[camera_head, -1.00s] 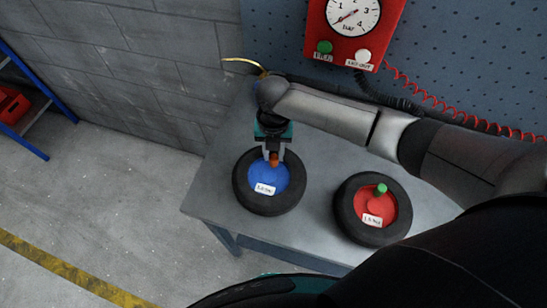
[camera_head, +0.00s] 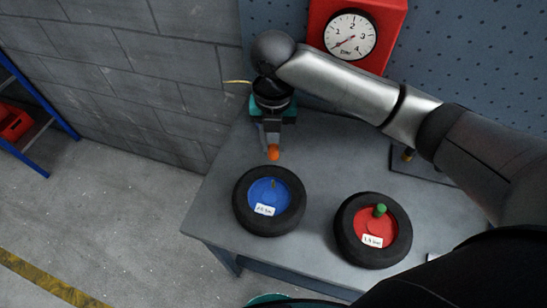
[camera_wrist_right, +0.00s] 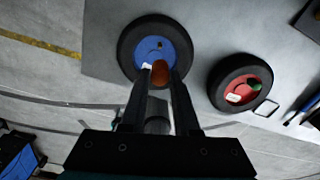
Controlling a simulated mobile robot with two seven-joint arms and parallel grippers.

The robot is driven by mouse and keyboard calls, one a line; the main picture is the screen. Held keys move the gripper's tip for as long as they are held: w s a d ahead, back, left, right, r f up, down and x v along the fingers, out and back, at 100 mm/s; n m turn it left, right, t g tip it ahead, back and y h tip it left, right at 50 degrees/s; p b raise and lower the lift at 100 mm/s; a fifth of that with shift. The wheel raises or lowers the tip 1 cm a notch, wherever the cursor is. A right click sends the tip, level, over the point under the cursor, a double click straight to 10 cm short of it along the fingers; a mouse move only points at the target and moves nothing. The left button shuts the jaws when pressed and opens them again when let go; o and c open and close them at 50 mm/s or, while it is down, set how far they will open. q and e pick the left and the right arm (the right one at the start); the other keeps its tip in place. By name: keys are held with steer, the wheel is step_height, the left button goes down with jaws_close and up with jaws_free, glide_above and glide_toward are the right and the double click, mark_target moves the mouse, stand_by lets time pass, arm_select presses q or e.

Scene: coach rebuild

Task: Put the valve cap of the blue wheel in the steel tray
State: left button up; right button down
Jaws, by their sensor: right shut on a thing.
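The orange valve cap (camera_head: 273,153) is held between the fingertips of my right gripper (camera_head: 272,147), above and behind the blue wheel (camera_head: 285,193). It also shows in the right wrist view (camera_wrist_right: 160,72). The blue wheel lies flat on the table, with a bare valve stem (camera_head: 273,183) on its hub, apart from the cap. A flat grey tray-like thing (camera_head: 432,172) lies at the right of the table, partly hidden by my right arm; I cannot tell for sure that it is the steel tray. My left gripper is not in view.
A red wheel (camera_head: 395,226) with a green cap (camera_head: 380,210) lies right of the blue wheel on the grey table (camera_head: 318,180). A red gauge box (camera_head: 385,48) is on the back panel. The table between the wheels and the wall is mostly clear.

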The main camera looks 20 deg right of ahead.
mark_target(273, 146)
step_height(273, 146, up, 5)
steer(key=shift+r, duration=0.75)
step_height(273, 146, up, 4)
steer(key=p, duration=0.5)
steer(key=shift+f, duration=0.1)
